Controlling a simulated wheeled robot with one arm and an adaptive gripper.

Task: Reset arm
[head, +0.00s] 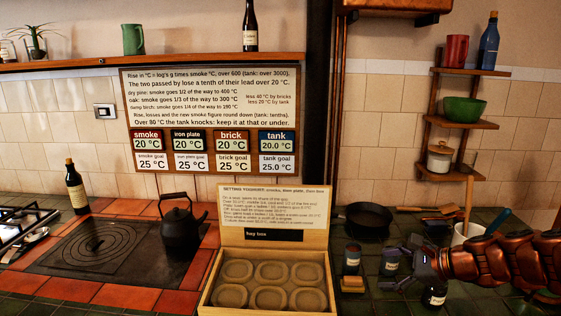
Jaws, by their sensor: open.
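My gripper (408,271) is at the lower right, at the end of my red and dark arm that reaches in from the right edge. It hangs over the dark green tiled counter, its fingers pointing left, open. I see nothing held between its fingers. A small dark labelled jar (434,297) stands just below and behind it. Another small dark jar (389,262) stands close to the fingertips; I cannot tell whether they touch.
An open wooden box (207,304) with several round hollows stands front centre. A black kettle (182,228) and bottle (76,188) stand at the iron hob plate (97,246). A black pan (367,222) and white pot (468,236) stand behind my gripper. Shelves (462,124) hang above.

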